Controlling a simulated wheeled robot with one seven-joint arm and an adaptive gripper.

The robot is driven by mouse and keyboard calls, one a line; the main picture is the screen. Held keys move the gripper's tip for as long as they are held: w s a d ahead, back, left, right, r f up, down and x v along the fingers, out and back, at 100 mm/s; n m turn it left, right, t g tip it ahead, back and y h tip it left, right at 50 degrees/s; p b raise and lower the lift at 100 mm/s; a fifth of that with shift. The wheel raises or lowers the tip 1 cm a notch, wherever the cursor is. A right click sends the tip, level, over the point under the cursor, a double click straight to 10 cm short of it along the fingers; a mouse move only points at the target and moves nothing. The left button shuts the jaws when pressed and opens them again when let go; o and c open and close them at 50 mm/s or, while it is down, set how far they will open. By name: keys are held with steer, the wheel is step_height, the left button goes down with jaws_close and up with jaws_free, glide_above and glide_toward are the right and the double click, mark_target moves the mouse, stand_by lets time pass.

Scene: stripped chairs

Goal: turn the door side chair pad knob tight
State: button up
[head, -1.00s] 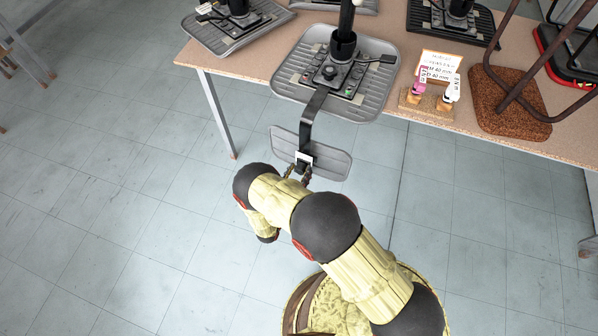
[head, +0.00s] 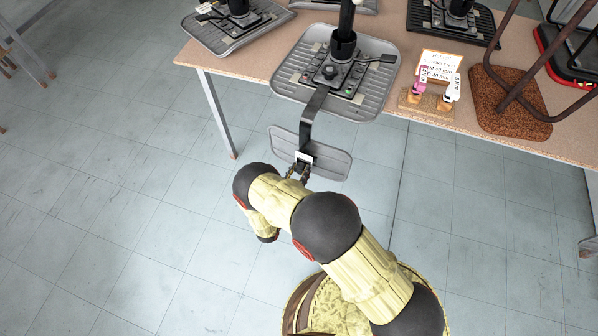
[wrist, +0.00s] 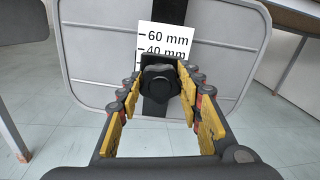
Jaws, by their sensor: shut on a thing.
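The black pad knob (wrist: 158,84) sits in the middle of the wrist view, in front of the grey back pad (wrist: 236,50). My gripper (wrist: 160,88) has its fingertips on both sides of the knob and is shut on it. In the head view the pad (head: 325,163) hangs off the table's front edge on a black bar (head: 311,118) from an upturned grey chair seat (head: 287,97). My gripper (head: 298,172) reaches the pad's near side there; the knob is hidden in that view. A white scale card marked 60 mm and 40 mm (wrist: 165,42) stands behind the knob.
The floor left of my arm is clear.

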steer(key=m+b, duration=0.1)
steer(key=m, duration=0.2)
steer(key=shift+m, duration=0.4)
steer(key=m+b, duration=0.1)
steer(key=m, duration=0.2)
steer(key=shift+m, duration=0.4)
steer(key=m+b, duration=0.1)
steer(key=m, duration=0.3)
steer(key=shift+m+b, duration=0.45)
steer(key=shift+m, duration=1.25)
steer(key=o, duration=1.2)
steer(key=shift+d, duration=0.1)
steer(key=shift+s, duration=0.1)
steer(key=v, duration=1.2)
